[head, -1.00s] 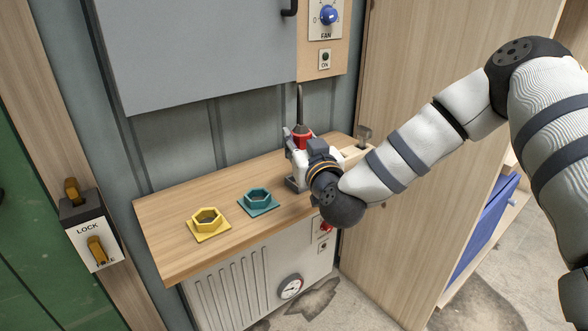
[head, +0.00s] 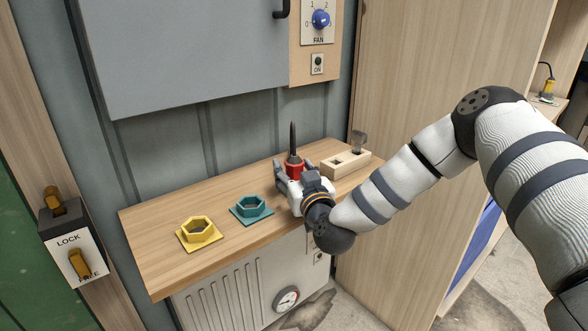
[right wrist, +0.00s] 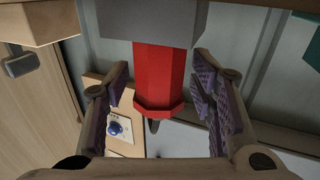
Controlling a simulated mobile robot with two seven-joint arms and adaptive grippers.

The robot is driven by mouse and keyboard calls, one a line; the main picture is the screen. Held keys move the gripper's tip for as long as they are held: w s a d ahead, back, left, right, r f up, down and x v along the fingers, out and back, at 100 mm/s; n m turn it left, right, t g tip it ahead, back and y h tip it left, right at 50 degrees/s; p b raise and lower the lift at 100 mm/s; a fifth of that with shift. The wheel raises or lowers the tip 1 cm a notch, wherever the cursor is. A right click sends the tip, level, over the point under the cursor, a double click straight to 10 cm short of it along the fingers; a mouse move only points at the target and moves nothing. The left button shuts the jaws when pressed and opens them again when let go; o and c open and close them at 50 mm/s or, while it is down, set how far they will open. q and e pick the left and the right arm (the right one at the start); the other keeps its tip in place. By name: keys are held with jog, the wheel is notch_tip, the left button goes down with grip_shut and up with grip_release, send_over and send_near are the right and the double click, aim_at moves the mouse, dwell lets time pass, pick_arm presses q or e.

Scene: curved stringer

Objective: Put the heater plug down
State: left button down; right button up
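The heater plug (head: 294,168) has a red body and a dark, upright stem. It stands upright, apparently on the wooden shelf (head: 165,230), right of the teal hexagonal socket (head: 251,209). My right gripper (head: 296,178) is around the plug at its front, hiding its lower part. In the right wrist view the red body (right wrist: 158,75) and its grey block (right wrist: 152,22) lie between the finger pads. Gaps show on both sides, so the gripper is open. The plug's contact with the shelf is hidden. My left gripper is out of view.
A yellow hexagonal socket (head: 198,232) sits further left on the shelf. A slotted wooden block (head: 340,164) with a grey piece (head: 358,140) stands behind right. A grey cabinet (head: 185,55) overhangs the back. A tall wood panel (head: 430,80) bounds the right. The shelf's left end is clear.

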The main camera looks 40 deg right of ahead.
jog(key=shift+r, duration=0.1)
jog(key=shift+s+a+r, duration=0.1)
jog(key=shift+s+r, duration=0.05)
jog(key=shift+s, duration=0.05)
jog(key=p+v, duration=0.1)
jog(key=v, duration=1.1)
jog(key=s+a+f+n+g+y, duration=0.1)
jog(key=s+a+f+g+y, duration=0.1)
jog(key=s+a+f+g, duration=0.35)
jog(key=s+a+f+n+g+y, duration=0.1)
jog(key=s+a+f+g+y, duration=0.15)
jog(key=s+f, duration=0.65)
jog(key=s+a+f+n+g+y, duration=0.1)
jog(key=s+a+f+g+y, duration=0.2)
jog(key=f, duration=0.7)
jog(key=s+f+g+h, duration=0.25)
jog(key=s+g, duration=0.75)
jog(key=s, duration=1.9)
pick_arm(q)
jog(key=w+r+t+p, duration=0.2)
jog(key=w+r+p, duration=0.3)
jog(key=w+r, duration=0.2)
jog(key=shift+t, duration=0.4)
pick_arm(e)
jog(key=w+r+t, duration=0.1)
jog(key=w+r, duration=0.4)
jog(key=w, duration=0.1)
jog(key=shift+d+t, duration=0.2)
jog(key=shift+t, duration=0.2)
